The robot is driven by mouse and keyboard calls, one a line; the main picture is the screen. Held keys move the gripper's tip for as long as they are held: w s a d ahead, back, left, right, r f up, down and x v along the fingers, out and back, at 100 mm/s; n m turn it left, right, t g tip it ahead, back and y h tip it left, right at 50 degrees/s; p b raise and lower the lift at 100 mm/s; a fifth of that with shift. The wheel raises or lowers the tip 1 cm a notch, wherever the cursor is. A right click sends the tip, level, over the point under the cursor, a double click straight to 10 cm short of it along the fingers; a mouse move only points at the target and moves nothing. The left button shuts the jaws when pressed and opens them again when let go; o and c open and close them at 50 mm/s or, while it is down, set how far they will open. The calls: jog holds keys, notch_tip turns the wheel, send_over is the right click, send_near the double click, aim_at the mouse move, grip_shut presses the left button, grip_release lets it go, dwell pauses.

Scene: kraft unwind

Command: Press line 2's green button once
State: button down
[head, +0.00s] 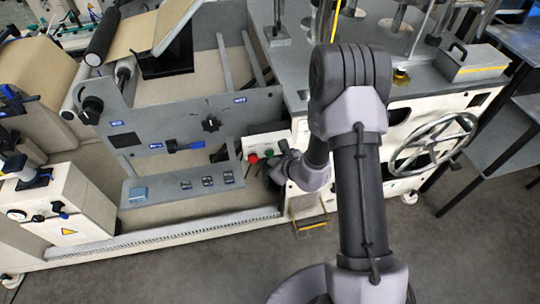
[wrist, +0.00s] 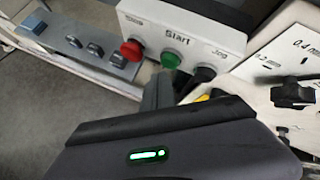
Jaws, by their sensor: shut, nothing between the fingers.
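A white button box stands at the machine's front edge, with a green button (wrist: 171,59) marked "Start" in its middle. A red button (wrist: 132,50) is on its left and a black button (wrist: 205,74) marked "Jog" on its right. The head view also shows the green button (head: 268,153) and the red button (head: 253,159). My gripper (wrist: 163,80) is shut and empty, its tips just below the green button in the wrist view. I cannot tell whether they touch it. No line number is readable on the box.
A grey panel with a black knob (head: 210,124) and blue-handled parts is left of the box. A ledge with small switches (head: 207,181) lies below it. A spoked handwheel (head: 433,143) is right of my arm. The floor in front is clear.

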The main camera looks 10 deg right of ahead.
jog(key=shift+s, duration=0.25)
jog(key=shift+s+b, duration=0.75)
jog(key=shift+s, duration=1.65)
